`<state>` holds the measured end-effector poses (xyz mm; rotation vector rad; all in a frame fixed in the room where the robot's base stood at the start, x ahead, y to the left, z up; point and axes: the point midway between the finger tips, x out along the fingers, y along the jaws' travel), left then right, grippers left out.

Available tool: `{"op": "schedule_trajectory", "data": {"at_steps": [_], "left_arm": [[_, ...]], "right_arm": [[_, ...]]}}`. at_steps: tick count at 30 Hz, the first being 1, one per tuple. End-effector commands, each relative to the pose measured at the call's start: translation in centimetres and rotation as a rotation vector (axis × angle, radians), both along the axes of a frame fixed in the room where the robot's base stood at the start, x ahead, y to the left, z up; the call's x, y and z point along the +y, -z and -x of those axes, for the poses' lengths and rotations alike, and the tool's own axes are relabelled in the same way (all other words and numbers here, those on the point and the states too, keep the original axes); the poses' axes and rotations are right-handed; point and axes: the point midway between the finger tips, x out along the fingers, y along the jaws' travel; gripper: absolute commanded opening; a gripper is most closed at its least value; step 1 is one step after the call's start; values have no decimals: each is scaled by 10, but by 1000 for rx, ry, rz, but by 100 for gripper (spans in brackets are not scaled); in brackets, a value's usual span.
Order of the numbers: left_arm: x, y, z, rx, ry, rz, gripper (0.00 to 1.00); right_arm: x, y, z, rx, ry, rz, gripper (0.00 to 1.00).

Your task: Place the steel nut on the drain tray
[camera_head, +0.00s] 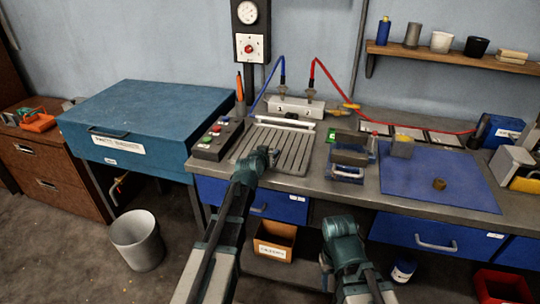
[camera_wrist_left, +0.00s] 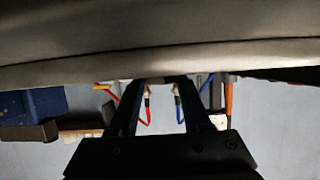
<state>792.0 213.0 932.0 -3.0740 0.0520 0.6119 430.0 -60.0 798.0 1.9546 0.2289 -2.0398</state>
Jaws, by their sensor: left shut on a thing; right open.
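The drain tray (camera_head: 298,150) is a grey ribbed tray on the bench, left of centre in the head view. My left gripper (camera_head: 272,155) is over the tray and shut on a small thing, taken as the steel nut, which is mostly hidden. Its dark fingers (camera_wrist_left: 160,98) show in the left wrist view, but their tips and the nut do not show clearly. Whether the nut touches the tray cannot be told. My right arm is at the bottom centre in front of the bench, and its jaws cannot be made out.
A blue mat (camera_head: 415,172) with a small brown part (camera_head: 438,184) lies to the right. A dark green and blue fixture (camera_head: 349,158) stands between mat and tray. A button box (camera_head: 217,139) is left of the tray; a hose manifold (camera_head: 296,107) is behind it.

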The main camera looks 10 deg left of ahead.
Motion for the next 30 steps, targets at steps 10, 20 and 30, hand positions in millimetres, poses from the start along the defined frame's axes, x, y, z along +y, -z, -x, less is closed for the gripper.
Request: {"op": "schedule_trajectory", "data": {"at_steps": [10, 20, 30], "left_arm": [[0, 2, 0, 0, 0, 0, 71], [0, 2, 0, 0, 0, 0, 78], [1, -11, 23, 0, 0, 1, 78]], "right_arm": [[0, 2, 0, 0, 0, 0, 50], [0, 2, 0, 0, 0, 0, 50], [0, -11, 0, 0, 0, 0, 50]]}}
